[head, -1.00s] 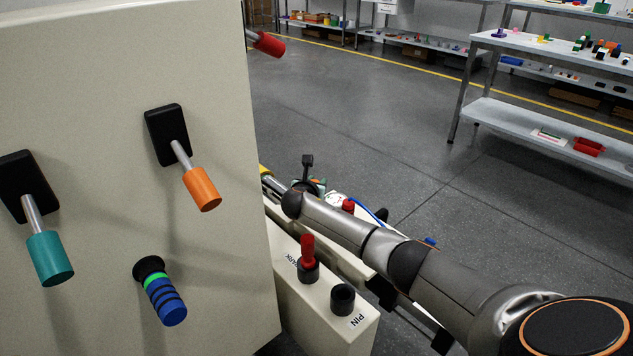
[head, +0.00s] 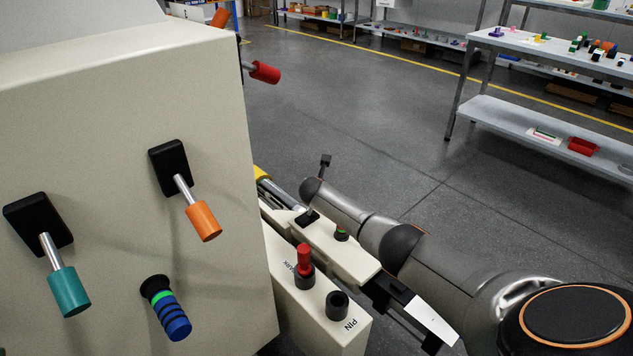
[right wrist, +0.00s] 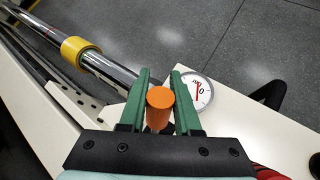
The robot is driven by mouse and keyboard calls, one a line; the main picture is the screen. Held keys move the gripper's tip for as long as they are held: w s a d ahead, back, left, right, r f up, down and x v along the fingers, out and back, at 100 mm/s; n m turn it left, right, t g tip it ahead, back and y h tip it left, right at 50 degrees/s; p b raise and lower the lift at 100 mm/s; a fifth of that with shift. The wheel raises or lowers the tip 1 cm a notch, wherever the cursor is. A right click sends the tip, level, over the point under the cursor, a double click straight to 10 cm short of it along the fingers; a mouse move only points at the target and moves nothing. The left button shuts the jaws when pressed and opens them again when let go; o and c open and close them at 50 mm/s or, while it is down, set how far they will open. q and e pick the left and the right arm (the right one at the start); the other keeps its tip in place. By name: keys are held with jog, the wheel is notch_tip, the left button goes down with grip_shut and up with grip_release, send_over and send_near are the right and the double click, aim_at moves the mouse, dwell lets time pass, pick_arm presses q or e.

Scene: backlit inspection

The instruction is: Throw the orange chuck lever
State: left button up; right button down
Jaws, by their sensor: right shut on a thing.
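In the right wrist view, the orange lever handle (right wrist: 160,106) is a short cylinder between the two green fingers of my right gripper (right wrist: 160,95). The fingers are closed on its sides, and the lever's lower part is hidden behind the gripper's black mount. I cannot make out this gripper in the head view, where my right arm reaches in from the lower right. My left gripper is not in view. Another orange-handled lever (head: 203,221) stands on the cream cabinet front, clear of any gripper.
A gauge (right wrist: 198,92) and a yellow-collared chrome bar (right wrist: 82,52) lie near the right gripper.

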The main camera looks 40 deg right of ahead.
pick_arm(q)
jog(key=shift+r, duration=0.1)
pick_arm(e)
jog(key=shift+d+f, duration=0.1)
jog(key=shift+d, duration=0.05)
jog(key=c, duration=0.6)
grip_release()
jog(key=shift+s+r+p, duration=0.15)
jog(key=shift+r+p, duration=0.1)
jog(key=shift+p, duration=0.15)
pick_arm(q)
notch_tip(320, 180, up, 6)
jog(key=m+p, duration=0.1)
jog(key=p, duration=0.4)
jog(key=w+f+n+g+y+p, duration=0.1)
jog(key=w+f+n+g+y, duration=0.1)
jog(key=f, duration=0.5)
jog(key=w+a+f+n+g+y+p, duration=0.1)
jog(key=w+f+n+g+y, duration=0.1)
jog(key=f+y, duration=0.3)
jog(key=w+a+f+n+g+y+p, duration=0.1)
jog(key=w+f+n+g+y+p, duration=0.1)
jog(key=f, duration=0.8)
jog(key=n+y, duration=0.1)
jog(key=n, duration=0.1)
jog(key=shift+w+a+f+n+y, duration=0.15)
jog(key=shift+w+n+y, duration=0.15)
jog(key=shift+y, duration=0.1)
pick_arm(e)
jog(key=v, duration=1.2)
